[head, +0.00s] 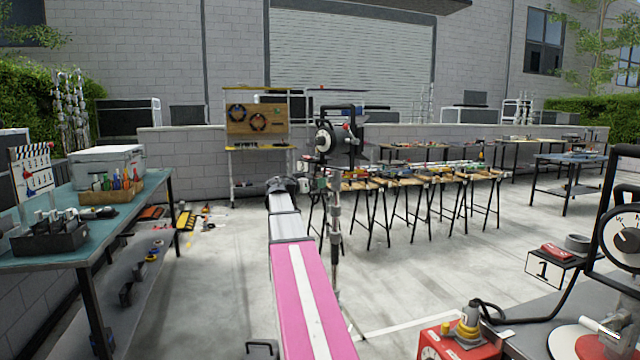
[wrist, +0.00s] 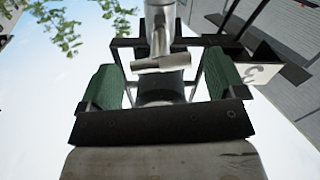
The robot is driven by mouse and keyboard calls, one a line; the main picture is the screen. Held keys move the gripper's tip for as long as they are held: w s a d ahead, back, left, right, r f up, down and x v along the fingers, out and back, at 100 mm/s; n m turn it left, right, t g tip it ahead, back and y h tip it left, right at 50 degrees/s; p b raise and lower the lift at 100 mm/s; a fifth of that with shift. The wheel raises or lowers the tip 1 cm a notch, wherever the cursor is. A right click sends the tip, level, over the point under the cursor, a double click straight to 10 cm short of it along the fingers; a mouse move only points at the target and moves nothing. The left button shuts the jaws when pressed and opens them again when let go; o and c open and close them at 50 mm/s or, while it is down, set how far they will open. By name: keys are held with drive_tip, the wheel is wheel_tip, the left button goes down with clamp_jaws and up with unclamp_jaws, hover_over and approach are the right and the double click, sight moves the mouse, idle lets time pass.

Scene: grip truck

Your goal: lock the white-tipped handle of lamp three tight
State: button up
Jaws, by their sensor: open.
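Lamp three (head: 325,138) is a dark round-faced lamp with a black yoke on a slim stand (head: 335,225), beyond the end of my pink arm. In the wrist view a pale metal handle (wrist: 160,64) lies crosswise below an upright metal post (wrist: 158,25). Its right end is lighter. My gripper (wrist: 160,78) is open, with one green pad on each side of the handle and a visible gap to both. In the head view my gripper (head: 288,185) is small beside the stand, and the handle cannot be made out there.
A plate marked 3 (wrist: 264,72) hangs right of the gripper in the wrist view. Sawhorses with clamps (head: 410,182) stand behind the lamp. A teal workbench (head: 150,190) is at left. A cart with another lamp (head: 620,240) is at near right. Open floor lies between.

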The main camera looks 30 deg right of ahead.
drive_tip(key=s+a, duration=0.1)
drive_tip(key=a, duration=0.5)
drive_tip(key=shift+s+a, duration=0.15)
drive_tip(key=shift+a, duration=0.1)
